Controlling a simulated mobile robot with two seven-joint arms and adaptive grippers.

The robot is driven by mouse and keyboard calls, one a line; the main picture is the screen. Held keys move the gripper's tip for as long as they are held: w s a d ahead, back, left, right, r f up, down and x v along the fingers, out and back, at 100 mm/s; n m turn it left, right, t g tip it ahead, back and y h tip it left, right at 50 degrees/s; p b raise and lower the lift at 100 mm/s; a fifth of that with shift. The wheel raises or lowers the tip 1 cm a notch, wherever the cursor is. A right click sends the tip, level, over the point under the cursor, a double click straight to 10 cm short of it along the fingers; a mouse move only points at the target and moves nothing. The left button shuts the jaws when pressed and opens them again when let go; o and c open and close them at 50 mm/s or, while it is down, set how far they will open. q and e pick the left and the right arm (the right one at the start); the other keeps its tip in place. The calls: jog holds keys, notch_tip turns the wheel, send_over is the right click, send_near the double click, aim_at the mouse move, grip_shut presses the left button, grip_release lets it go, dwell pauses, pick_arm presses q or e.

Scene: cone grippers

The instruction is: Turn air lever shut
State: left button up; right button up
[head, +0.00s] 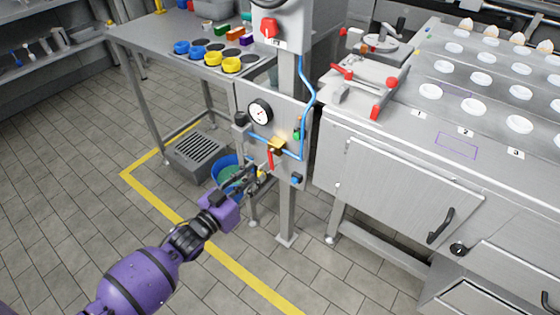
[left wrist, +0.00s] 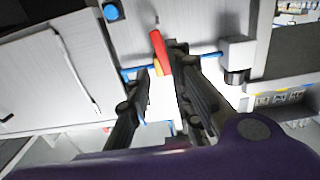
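The air lever (head: 270,158) is a red handle on a brass valve (head: 277,145), mounted on the grey panel (head: 258,98) and hanging roughly downward in the head view. My left gripper (head: 262,176) is just below and in front of the lever. In the left wrist view the lever (left wrist: 161,54) shows just beyond the fingers of my left gripper (left wrist: 161,62), its near end lined up with the gap between them. The fingers are apart; I cannot tell whether either touches the lever. My right gripper is in neither view.
A pressure gauge (head: 259,113) and a blue hose (head: 311,95) share the panel. A blue bucket (head: 222,162) stands behind my left gripper. A steel table (head: 150,38) is left, a metal cabinet (head: 400,180) right. Open floor (head: 70,190) lies left.

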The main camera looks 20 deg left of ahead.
aim_at(270, 160)
pick_arm(q)
jog(key=shift+n, duration=0.6)
jog(key=x, duration=0.7)
jog(key=shift+w+a+r, duration=0.1)
jog(key=shift+w+r, duration=0.05)
jog(key=shift+w, duration=0.15)
grip_shut()
